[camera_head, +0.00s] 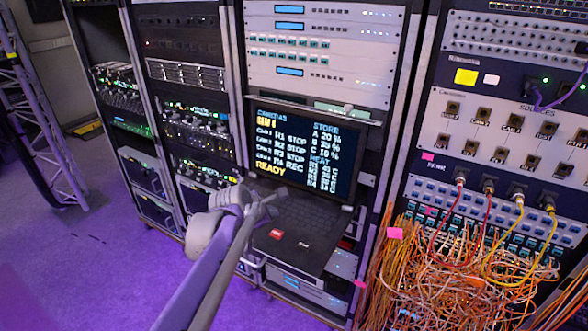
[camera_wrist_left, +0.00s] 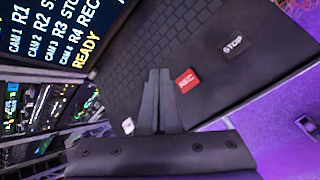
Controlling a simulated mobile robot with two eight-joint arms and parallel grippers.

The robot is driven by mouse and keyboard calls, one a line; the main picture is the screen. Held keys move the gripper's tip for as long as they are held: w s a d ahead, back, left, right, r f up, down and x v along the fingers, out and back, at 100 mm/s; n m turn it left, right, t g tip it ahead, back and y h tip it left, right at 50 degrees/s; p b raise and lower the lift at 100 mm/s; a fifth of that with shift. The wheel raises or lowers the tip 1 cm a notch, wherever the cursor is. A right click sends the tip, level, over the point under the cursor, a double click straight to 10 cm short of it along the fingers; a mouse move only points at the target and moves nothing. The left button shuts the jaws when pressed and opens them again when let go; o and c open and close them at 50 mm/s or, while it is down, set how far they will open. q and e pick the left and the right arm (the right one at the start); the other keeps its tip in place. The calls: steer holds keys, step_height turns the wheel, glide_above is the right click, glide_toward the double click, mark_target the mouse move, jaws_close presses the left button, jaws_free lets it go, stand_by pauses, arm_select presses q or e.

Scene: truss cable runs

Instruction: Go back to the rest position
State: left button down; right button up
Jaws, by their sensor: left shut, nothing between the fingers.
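My left gripper (camera_head: 272,196) is shut and empty, in front of the pull-out keyboard (camera_head: 302,222) in the middle rack. In the left wrist view, its fingers (camera_wrist_left: 158,78) are together over the dark keyboard (camera_wrist_left: 190,50). A red REC key (camera_wrist_left: 187,79) lies just right of the fingertips, and a black STOP key (camera_wrist_left: 234,44) lies farther right. A white key (camera_wrist_left: 128,125) shows left of the fingers. I cannot tell whether the fingers touch the keyboard. The screen (camera_head: 305,155) above it lists cameras, with R4 at REC and READY below. My right gripper is not in view.
A dense tangle of orange cables (camera_head: 460,270) hangs from the patch panel in the right rack. Racks of lit equipment (camera_head: 190,130) stand to the left. A metal truss (camera_head: 35,110) stands at the far left. The purple-lit floor (camera_head: 90,260) is open at the lower left.

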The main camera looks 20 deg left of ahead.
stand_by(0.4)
arm_select(q)
steer(key=s+d+m, duration=0.2)
steer(key=s+d+f+m, duration=0.1)
steer(key=s+d+m, duration=0.1)
steer(key=s+d+m+g, duration=0.1)
steer(key=s+d+m, duration=0.1)
steer(key=m, duration=0.1)
steer(key=shift+s+d+f, duration=0.25)
steer(key=shift+d+f, duration=0.05)
steer(key=s+d+f+m+g, duration=0.1)
steer(key=s+d+f+m, duration=0.3)
steer(key=s+m, duration=0.5)
steer(key=s+d+f+m+g, duration=0.1)
steer(key=s+d+f+m, duration=0.3)
steer(key=s+m, duration=0.6)
steer(key=shift+s+d+f+m, duration=0.15)
steer(key=shift+d+f+m, duration=0.15)
steer(key=shift+f+m, duration=0.3)
